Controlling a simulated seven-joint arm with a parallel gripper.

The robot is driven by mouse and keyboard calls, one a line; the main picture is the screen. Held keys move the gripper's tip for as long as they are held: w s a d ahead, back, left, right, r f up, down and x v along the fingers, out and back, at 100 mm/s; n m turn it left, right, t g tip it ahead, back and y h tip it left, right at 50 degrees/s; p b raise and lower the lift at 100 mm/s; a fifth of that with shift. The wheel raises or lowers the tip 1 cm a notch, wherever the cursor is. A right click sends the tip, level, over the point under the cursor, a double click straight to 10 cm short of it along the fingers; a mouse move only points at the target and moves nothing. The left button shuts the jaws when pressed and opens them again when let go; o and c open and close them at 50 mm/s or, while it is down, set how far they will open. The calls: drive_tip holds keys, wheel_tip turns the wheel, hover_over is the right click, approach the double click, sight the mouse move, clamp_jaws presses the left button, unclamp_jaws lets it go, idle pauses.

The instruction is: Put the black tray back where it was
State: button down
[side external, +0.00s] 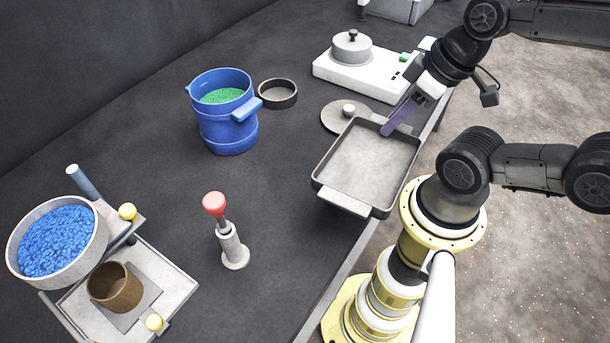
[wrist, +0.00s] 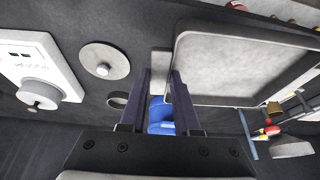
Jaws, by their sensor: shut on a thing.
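The black tray (side external: 365,165) has a dark rim, a pale grey inside and a light handle tab at its near end. It looks empty and level, near the table's right edge by my arm's base. I cannot tell whether it touches the table. My gripper (side external: 388,130) is at the tray's far end, shut on it. In the wrist view, my gripper's fingers (wrist: 160,85) stand on either side of a pale handle tab at the end of the tray (wrist: 245,65). The part between the fingertips is partly hidden.
A round metal lid (side external: 340,117) lies just beyond the tray. A white scale (side external: 365,75) with a pan stands behind it. A blue bucket (side external: 228,125) with green grains, a dark ring (side external: 277,93), a red-topped tool (side external: 222,225) and a sieve of blue grains (side external: 57,240) stand leftward.

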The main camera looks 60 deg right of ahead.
drive_tip(key=shift+s+f, duration=0.15)
drive_tip(key=shift+s, duration=0.3)
drive_tip(key=shift+d+r+m, duration=0.2)
drive_tip(key=shift+m, duration=0.1)
drive_tip(key=w+f, duration=0.3)
drive_tip(key=w, duration=0.1)
drive_tip(key=w+f, duration=0.3)
drive_tip(key=w, duration=0.2)
drive_tip(key=w+d+f, duration=0.1)
drive_tip(key=w+f, duration=0.2)
drive_tip(key=w, duration=0.1)
drive_tip(key=shift+w+d+f, duration=0.1)
drive_tip(key=shift+w, duration=0.1)
drive_tip(key=shift+w+f, duration=0.2)
drive_tip(key=shift+f, duration=1.6)
drive_tip(key=shift+f, duration=0.15)
drive_tip(key=c, duration=0.6)
unclamp_jaws()
